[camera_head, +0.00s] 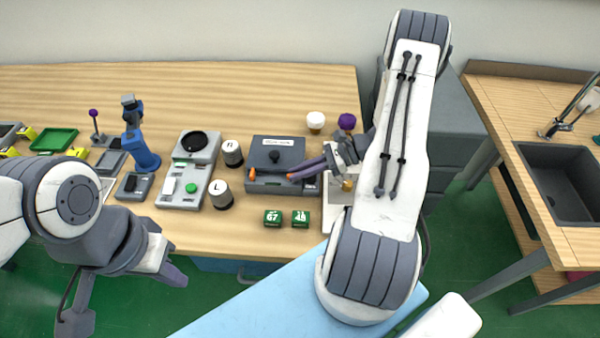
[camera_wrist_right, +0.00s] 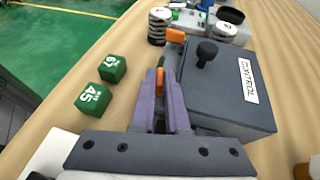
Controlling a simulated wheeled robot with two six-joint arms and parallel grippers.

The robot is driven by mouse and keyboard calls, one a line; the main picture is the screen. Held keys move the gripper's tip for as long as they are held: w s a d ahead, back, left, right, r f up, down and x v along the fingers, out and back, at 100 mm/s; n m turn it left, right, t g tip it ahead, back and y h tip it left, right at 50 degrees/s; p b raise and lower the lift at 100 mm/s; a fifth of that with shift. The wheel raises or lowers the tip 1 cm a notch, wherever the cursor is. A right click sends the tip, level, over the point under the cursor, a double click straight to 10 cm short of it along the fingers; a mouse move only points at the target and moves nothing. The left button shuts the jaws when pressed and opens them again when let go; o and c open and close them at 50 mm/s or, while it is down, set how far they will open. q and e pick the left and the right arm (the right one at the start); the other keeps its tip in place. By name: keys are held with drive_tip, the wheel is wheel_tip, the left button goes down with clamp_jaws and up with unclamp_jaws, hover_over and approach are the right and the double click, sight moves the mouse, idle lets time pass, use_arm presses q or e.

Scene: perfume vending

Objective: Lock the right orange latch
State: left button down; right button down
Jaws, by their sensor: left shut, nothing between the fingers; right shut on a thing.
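The grey control box (camera_head: 266,183) stands on the wooden table with its lid down; it also shows in the right wrist view (camera_wrist_right: 228,88). The right orange latch (camera_wrist_right: 160,79) is at the box's front side, between the purple fingers of my right gripper (camera_wrist_right: 161,96). That gripper (camera_head: 303,171) is shut on the latch, and the fingers hide much of it. The left orange latch (camera_head: 251,174) is on the other end of the front side, also seen in the wrist view (camera_wrist_right: 175,36), free of any gripper. My left gripper (camera_head: 172,270) is shut and empty near the table's front edge.
Two green numbered cubes (camera_head: 272,217) (camera_head: 300,217) sit in front of the box. Two weights marked R (camera_head: 232,153) and L (camera_head: 220,194) stand to its left. A black knob (camera_wrist_right: 206,52) rises from the lid. A white-capped bottle (camera_head: 316,122) stands behind.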

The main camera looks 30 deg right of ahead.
drive_tip(key=n+g, duration=0.1)
drive_tip(key=n+g+b, duration=0.1)
drive_tip(key=n+g, duration=0.1)
drive_tip(key=n+g+y+b, duration=0.1)
drive_tip(key=g, duration=0.1)
drive_tip(key=shift+w+d+f+n, duration=0.1)
drive_tip(key=shift+w+f+n, duration=0.05)
drive_tip(key=shift+w+n, duration=0.2)
drive_tip(key=n+g, duration=0.1)
drive_tip(key=g, duration=0.1)
drive_tip(key=n+g+b, duration=0.1)
drive_tip(key=n+g, duration=0.1)
drive_tip(key=w+n+g+h+b, duration=0.1)
drive_tip(key=n+g, duration=0.2)
drive_tip(key=n+g+h+b, duration=0.1)
drive_tip(key=n+g+h, duration=0.1)
drive_tip(key=shift+w+a+n+b, duration=0.15)
drive_tip(key=shift+a+n+b, duration=0.1)
drive_tip(key=shift+b, duration=0.1)
drive_tip(key=shift+w+a+n+g+h+b, duration=0.1)
drive_tip(key=shift+n+g+h+b, duration=0.2)
drive_tip(key=shift+n+g+h, duration=0.75)
drive_tip(key=shift+r, duration=0.2)
drive_tip(key=c, duration=1.2)
unclamp_jaws()
